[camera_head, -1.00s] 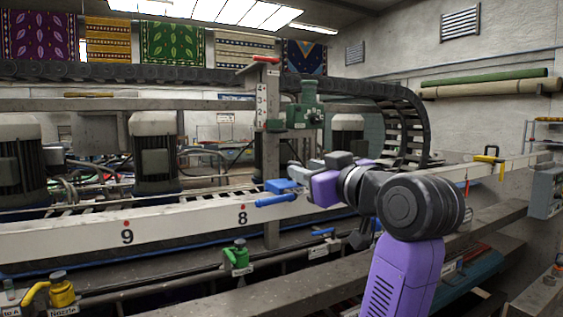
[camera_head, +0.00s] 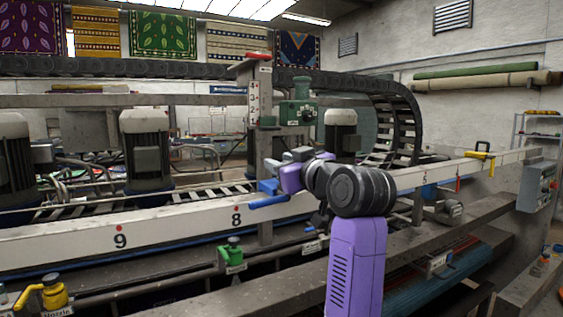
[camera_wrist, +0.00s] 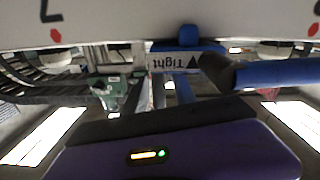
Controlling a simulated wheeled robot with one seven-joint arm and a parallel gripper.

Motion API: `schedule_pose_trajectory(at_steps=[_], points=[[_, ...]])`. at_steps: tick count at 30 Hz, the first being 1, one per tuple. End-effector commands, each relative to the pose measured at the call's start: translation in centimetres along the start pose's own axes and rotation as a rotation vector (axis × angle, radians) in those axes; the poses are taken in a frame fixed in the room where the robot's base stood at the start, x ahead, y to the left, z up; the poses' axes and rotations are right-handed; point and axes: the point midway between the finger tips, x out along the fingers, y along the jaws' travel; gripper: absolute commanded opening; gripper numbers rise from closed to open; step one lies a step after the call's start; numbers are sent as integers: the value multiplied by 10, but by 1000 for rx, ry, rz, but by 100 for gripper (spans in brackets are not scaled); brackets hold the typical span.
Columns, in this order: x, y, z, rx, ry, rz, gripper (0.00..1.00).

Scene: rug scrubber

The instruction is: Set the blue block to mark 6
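The blue block (camera_head: 268,187) with its blue handle (camera_head: 266,202) sits on the white numbered rail (camera_head: 180,226), just right of mark 8 (camera_head: 236,215). In the wrist view, which is upside down, the block (camera_wrist: 188,38) is at the rail's edge, and the dark-ended handle (camera_wrist: 280,74) reaches in from the right. A "Tight" label (camera_wrist: 172,63) shows beside it. My gripper (camera_head: 280,172) is close to the block's right side. Its fingers are not clear in either view, and I cannot tell whether it touches the block. Mark 6 is not visible in the head view; my arm covers part of the rail.
Mark 9 (camera_head: 120,237) is left, mark 5 (camera_head: 425,176) right. A yellow-handled clamp (camera_head: 480,152) sits on the rail's far right. A green valve (camera_head: 232,252) and yellow valve (camera_head: 48,294) stand below the rail. A post with a green unit (camera_head: 298,110) rises behind the block.

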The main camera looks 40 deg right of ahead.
Motion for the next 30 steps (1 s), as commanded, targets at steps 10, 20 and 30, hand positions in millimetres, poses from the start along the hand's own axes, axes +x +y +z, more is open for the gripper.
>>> schedule_pose_trajectory(at_steps=[10,20,30], points=[[0,0,0,0,0,0,0],[-1,1,0,0,0,2,0],[-1,1,0,-1,0,3,0]])
